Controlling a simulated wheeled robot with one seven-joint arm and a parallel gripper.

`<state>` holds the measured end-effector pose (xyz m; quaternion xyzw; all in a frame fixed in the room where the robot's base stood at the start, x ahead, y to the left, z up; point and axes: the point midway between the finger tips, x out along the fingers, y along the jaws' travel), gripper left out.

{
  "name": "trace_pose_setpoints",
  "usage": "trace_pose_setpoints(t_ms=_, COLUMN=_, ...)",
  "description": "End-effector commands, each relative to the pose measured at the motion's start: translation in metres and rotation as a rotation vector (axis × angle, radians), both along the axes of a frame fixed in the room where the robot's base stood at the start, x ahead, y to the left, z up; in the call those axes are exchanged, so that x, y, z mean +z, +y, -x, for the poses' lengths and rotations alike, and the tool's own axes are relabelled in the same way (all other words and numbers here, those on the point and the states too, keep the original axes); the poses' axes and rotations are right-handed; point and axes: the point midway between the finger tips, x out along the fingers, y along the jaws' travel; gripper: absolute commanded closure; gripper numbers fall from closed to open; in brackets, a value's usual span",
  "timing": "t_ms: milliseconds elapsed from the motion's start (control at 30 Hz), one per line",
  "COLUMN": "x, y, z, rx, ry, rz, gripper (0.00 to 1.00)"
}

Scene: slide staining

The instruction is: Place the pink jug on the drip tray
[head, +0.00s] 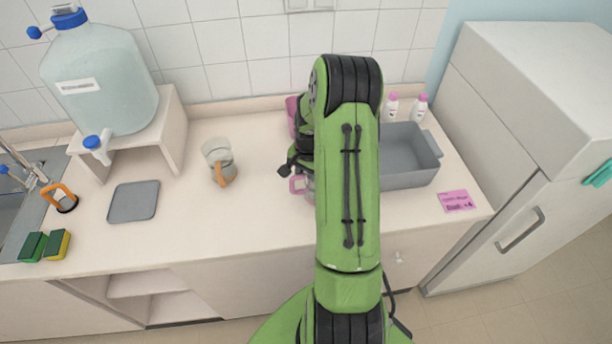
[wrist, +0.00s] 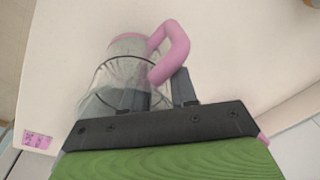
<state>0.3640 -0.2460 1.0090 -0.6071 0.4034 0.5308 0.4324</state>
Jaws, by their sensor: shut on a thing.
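The pink jug (wrist: 112,78) is clear glass with a pink rim and a pink handle (wrist: 172,52). In the wrist view my gripper (wrist: 165,88) is shut on the handle. In the head view only the jug's pink handle (head: 297,185) and a sliver of body show left of my arm, which hides the rest. I cannot tell whether the jug touches the counter. The drip tray (head: 133,202), a flat grey square, lies empty on the counter at the left, in front of the water dispenser (head: 100,80).
A glass jug with an orange handle (head: 219,160) stands between the drip tray and my gripper. A grey basin (head: 408,178) is right of my arm. A pink object (head: 291,108) is partly hidden at the back. A pink card (head: 457,201) lies at the right. Sponges (head: 45,246) lie front left.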

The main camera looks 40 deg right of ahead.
Motion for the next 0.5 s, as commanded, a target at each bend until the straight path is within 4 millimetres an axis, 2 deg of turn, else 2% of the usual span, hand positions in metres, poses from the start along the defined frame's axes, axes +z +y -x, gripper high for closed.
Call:
trace_pose_setpoints(t_ms=67, x=-0.0091, y=0.0001, z=0.0002, rx=0.000, ry=0.000, rz=-0.001, gripper=1.00)
trace_pose_setpoints(t_ms=400, x=-0.0136, y=-0.0003, z=-0.0003, rx=0.000, ry=-0.002, rz=0.002, gripper=1.00)
trace_pose_setpoints(t_ms=433, x=-0.0133, y=-0.0002, z=-0.0002, rx=0.000, ry=-0.001, rz=0.001, gripper=0.70)
trace_pose_setpoints(t_ms=500, x=-0.0126, y=-0.0001, z=-0.0002, rx=0.000, ry=-0.001, rz=0.001, gripper=0.59)
